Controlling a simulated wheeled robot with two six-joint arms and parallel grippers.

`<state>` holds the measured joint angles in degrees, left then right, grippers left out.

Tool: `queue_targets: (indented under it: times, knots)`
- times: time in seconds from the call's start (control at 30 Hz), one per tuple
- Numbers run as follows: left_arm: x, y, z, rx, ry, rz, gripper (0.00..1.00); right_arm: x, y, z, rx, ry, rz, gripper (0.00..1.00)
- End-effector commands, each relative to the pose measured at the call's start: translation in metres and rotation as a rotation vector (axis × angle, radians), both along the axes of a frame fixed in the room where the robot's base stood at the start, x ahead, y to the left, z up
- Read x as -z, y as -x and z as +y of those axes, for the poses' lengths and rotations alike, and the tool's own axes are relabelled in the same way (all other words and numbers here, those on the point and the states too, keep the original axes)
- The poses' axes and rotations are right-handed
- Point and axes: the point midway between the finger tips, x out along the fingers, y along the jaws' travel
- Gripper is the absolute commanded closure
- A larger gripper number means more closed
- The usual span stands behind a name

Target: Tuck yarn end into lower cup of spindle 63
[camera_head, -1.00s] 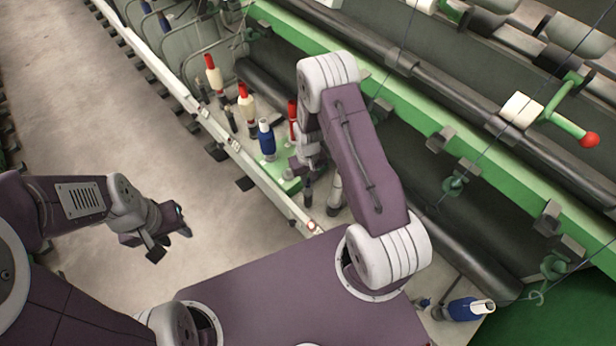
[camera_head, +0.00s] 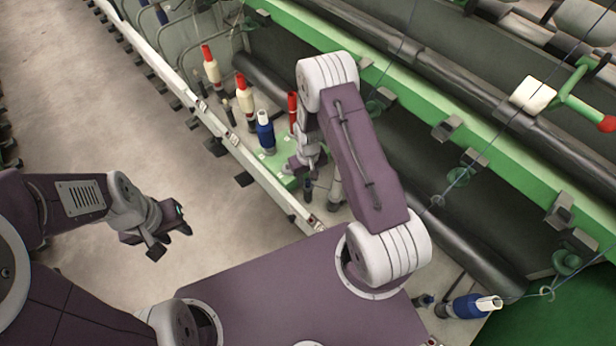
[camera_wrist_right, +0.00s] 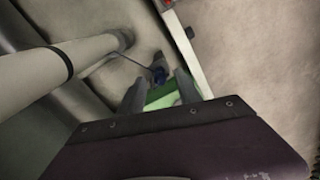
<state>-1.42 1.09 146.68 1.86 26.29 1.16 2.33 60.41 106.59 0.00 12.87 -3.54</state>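No number 63 is readable. My left gripper (camera_head: 172,240) hangs over the floor, fingers apart and empty.
Bobbins stand along the rail: red-and-cream ones (camera_head: 245,98) and a blue one (camera_head: 265,132). Another blue bobbin (camera_head: 470,306) lies tilted at lower right. The white rail edge (camera_head: 275,185) and green beam (camera_head: 420,98) flank the row. The floor (camera_head: 90,110) at left is clear.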

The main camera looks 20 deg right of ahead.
Motion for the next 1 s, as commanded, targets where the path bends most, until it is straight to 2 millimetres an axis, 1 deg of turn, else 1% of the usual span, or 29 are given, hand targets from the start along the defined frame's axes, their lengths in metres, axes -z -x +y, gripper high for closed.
queue_targets:
  times: [0.23, 0.3, 0.37, 0.6, 0.7, 0.8, 1.0]
  knots:
    - [0.000, 0.000, 0.000, 0.000, 0.000, 0.000, 0.64, 0.000, 0.000, 0.000, 0.000, 0.000, 0.000, 0.60]
    - [0.001, 0.000, 0.000, 0.000, 0.000, 0.000, 0.64, -0.004, 0.000, 0.000, 0.000, 0.000, -0.001, 0.60]
    - [0.002, 0.000, 0.000, 0.000, 0.000, 0.000, 0.64, -0.012, -0.001, 0.000, 0.000, 0.000, -0.003, 0.60]
    - [0.006, 0.000, 0.000, 0.000, 0.000, 0.000, 0.64, -0.065, -0.001, 0.000, 0.000, 0.000, -0.004, 0.60]
    - [0.006, 0.000, 0.000, 0.000, 0.000, 0.000, 0.64, -0.080, -0.001, 0.000, 0.000, 0.000, -0.003, 0.60]
    - [0.007, 0.000, 0.000, 0.000, 0.000, 0.000, 0.64, -0.089, 0.000, 0.000, 0.000, 0.000, 0.000, 0.60]
    - [0.007, 0.000, 0.000, 0.000, 0.000, 0.000, 0.64, -0.091, 0.000, 0.000, 0.000, 0.000, 0.001, 0.60]
